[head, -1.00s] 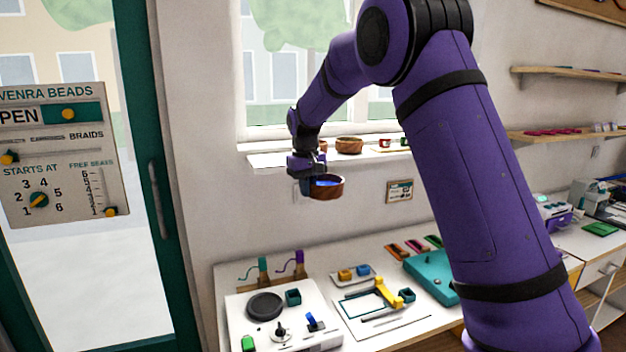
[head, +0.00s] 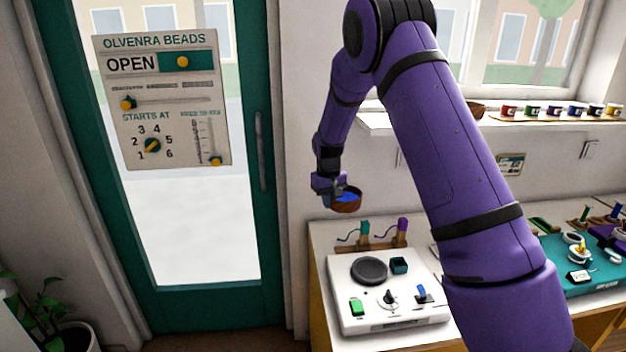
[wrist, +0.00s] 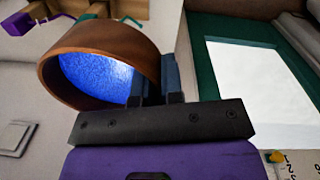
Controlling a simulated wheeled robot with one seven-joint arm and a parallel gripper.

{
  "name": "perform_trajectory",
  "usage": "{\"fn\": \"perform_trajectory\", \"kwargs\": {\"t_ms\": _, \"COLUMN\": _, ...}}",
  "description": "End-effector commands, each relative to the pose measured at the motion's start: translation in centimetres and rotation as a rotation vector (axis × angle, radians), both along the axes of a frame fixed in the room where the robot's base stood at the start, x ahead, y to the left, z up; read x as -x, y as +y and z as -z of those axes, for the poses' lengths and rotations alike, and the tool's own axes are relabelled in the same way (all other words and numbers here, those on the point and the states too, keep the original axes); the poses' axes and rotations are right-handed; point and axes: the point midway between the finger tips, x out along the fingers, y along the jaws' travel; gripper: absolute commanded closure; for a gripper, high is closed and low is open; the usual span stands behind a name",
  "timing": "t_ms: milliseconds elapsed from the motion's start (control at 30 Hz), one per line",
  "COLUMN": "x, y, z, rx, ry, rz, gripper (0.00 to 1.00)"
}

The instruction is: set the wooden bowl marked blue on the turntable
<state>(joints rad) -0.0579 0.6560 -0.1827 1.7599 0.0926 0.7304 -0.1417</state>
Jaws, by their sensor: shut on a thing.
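The wooden bowl (head: 346,205) has a brown wooden wall and a blue inside. My gripper (head: 329,186) is shut on its rim and holds it in the air, above and a little left of the white turntable unit. In the wrist view the bowl (wrist: 145,55) fills the upper left, gripped at its wall by my gripper (wrist: 157,85). The turntable (head: 369,270) is a dark round disc on a white control box (head: 350,318). It is empty, and the bowl is well above it, apart from it.
The box also carries a teal block (head: 399,265), a black knob (head: 388,298), a green switch (head: 356,306) and a blue lever (head: 421,292). Teal and purple tool stands (head: 364,232) rise behind it. A glass door (head: 200,230) is at left; a sill (head: 500,124) with several cups is at right.

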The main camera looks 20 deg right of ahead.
Motion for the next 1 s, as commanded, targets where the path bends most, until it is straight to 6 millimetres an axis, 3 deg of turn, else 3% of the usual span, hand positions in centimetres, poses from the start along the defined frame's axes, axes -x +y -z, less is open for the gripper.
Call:
{"fn": "perform_trajectory", "kwargs": {"t_ms": 300, "x": 10.4, "y": -2.8, "z": 4.9, "rx": 0.002, "ry": 0.002, "rz": 0.007, "gripper": 1.0}}
{"fn": "perform_trajectory", "kwargs": {"t_ms": 500, "x": 14.6, "y": -3.3, "z": 6.3, "rx": 0.004, "ry": 0.0, "rz": 0.005, "gripper": 1.0}}
{"fn": "perform_trajectory", "kwargs": {"t_ms": 667, "x": 15.7, "y": -3.5, "z": 6.8, "rx": 0.005, "ry": -0.001, "rz": 0.005, "gripper": 1.0}}
{"fn": "perform_trajectory", "kwargs": {"t_ms": 1000, "x": 15.7, "y": -3.5, "z": 9.5, "rx": 0.005, "ry": 0.001, "rz": 0.006, "gripper": 1.0}}
